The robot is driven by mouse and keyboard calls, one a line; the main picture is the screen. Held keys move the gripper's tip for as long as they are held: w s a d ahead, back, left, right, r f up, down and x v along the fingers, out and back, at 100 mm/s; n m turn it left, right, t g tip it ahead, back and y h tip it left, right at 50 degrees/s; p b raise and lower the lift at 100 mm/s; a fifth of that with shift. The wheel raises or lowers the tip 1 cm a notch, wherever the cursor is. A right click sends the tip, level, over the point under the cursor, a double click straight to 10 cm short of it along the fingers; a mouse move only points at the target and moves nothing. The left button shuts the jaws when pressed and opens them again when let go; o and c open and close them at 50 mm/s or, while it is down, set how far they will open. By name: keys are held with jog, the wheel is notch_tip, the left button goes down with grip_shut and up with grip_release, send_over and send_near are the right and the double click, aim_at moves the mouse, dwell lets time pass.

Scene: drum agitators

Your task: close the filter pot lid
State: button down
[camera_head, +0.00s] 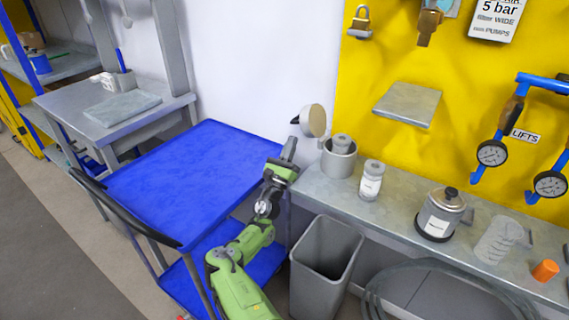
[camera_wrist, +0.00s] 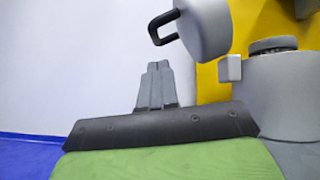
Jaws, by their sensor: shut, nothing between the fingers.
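The filter pot (camera_head: 338,164) is a grey cylinder on the grey bench by the wall. Its round lid (camera_head: 315,120) stands open, tipped up on the pot's left side, with its pale inner face to the right. A grey capped part (camera_head: 342,143) shows in the pot's mouth. My gripper (camera_head: 292,143) is shut and empty, left of the pot and below the lid, apart from both. In the wrist view the fingers (camera_wrist: 155,68) point up, below the lid (camera_wrist: 205,25) and its black handle (camera_wrist: 163,27). The pot (camera_wrist: 283,95) and its hinge block (camera_wrist: 230,68) are to the right.
A labelled jar (camera_head: 371,181) stands right of the pot, then a labelled steel pot (camera_head: 441,215) and a clear jug (camera_head: 498,241). A blue cart (camera_head: 195,175) is left of my arm, and a grey bin (camera_head: 324,262) is in front. A shelf (camera_head: 408,103) juts from the yellow panel.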

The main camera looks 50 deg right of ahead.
jog(key=shift+w+r, duration=0.15)
jog(key=shift+r, duration=0.7)
jog(key=shift+w+r, duration=0.1)
jog(key=shift+r, duration=0.7)
jog(key=shift+a+r, duration=0.1)
jog(key=shift+r, duration=0.15)
